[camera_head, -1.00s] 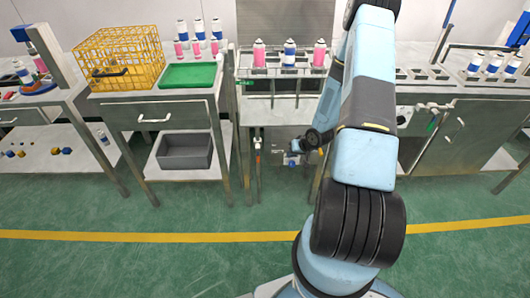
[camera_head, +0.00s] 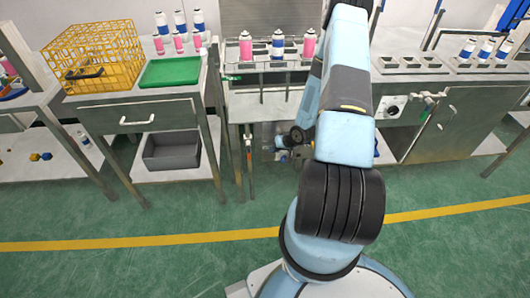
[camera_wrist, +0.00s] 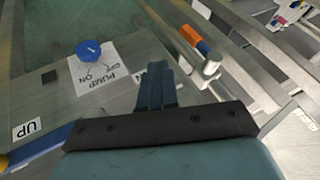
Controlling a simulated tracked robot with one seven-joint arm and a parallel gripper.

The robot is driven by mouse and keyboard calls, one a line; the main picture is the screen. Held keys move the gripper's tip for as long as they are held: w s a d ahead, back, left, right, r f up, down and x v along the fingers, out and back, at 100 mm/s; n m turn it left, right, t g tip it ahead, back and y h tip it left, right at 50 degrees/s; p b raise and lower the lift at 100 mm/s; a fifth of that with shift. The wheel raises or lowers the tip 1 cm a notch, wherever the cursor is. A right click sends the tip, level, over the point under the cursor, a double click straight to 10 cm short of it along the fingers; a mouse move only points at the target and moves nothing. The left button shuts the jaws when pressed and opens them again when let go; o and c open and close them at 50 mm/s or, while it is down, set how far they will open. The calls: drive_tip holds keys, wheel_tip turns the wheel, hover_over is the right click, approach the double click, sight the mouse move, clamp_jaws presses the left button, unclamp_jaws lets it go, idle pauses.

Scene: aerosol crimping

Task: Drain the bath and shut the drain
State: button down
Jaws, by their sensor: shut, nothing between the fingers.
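The bath (camera_head: 262,67) is the middle station, with pink and blue cans standing at its top; its inside is not visible. In the wrist view an orange handle (camera_wrist: 194,39) sits on a metal valve body (camera_wrist: 209,68), ahead and to the right of my gripper (camera_wrist: 158,72). My gripper is shut and empty, apart from the handle. In the head view the end of my arm (camera_head: 284,154) shows small, below the bath and right of the pipe. I cannot tell whether the valve is open.
A blue knob (camera_wrist: 88,49) on a PUMP ON/OFF label (camera_wrist: 105,70) lies left of the fingers. Steel rails (camera_wrist: 262,60) run at the right. A yellow basket (camera_head: 95,55) and green tray (camera_head: 170,71) stand on the left bench. The green floor in front is clear.

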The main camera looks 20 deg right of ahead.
drive_tip(key=x, duration=0.8)
drive_tip(key=shift+w+a+f, duration=0.15)
drive_tip(key=shift+f, duration=0.15)
drive_tip(key=a, duration=0.1)
drive_tip(key=w+a, duration=0.1)
drive_tip(key=a, duration=0.2)
drive_tip(key=shift+w+f, duration=0.2)
drive_tip(key=shift+w, duration=0.1)
